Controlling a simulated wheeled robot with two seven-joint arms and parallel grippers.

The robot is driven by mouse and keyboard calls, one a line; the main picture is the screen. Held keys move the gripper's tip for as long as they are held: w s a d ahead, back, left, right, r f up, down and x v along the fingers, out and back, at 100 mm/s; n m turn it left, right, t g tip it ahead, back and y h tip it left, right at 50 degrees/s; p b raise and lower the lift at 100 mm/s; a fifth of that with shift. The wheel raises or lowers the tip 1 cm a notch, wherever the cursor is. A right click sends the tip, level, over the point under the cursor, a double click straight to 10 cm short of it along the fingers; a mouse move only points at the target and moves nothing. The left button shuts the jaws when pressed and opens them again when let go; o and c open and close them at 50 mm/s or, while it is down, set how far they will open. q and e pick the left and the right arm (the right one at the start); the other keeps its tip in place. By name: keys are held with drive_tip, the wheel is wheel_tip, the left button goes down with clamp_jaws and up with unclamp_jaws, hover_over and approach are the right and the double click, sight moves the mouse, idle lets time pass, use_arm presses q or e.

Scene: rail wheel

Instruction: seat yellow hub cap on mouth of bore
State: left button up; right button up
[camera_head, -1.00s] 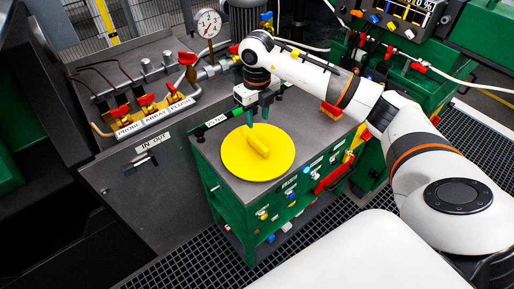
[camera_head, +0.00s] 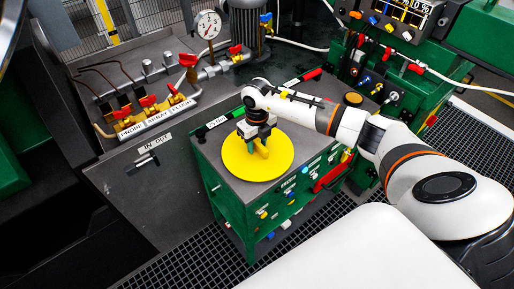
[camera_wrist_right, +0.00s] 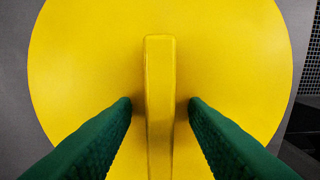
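The yellow hub cap (camera_head: 272,166) is a round disc with a raised bar handle. It lies flat on the grey top of the green cart. In the right wrist view the cap (camera_wrist_right: 230,60) fills most of the picture, and its handle (camera_wrist_right: 160,90) stands between my fingers. My right gripper (camera_head: 257,149) is over the cap, pointing down. Its green fingertips (camera_wrist_right: 160,103) are open, one on each side of the handle with a gap on both sides. No bore mouth can be made out. My left gripper does not show.
The green cart (camera_head: 235,210) has labelled fittings on its front. A bench with a red-handled valve manifold (camera_head: 150,112) and a pressure gauge (camera_head: 207,24) stands behind to the left. A green console (camera_head: 400,80) with cables stands at the right. Grating floor surrounds the cart.

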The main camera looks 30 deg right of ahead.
drive_tip(key=shift+f, duration=0.15)
clamp_jaws()
idle(0.4)
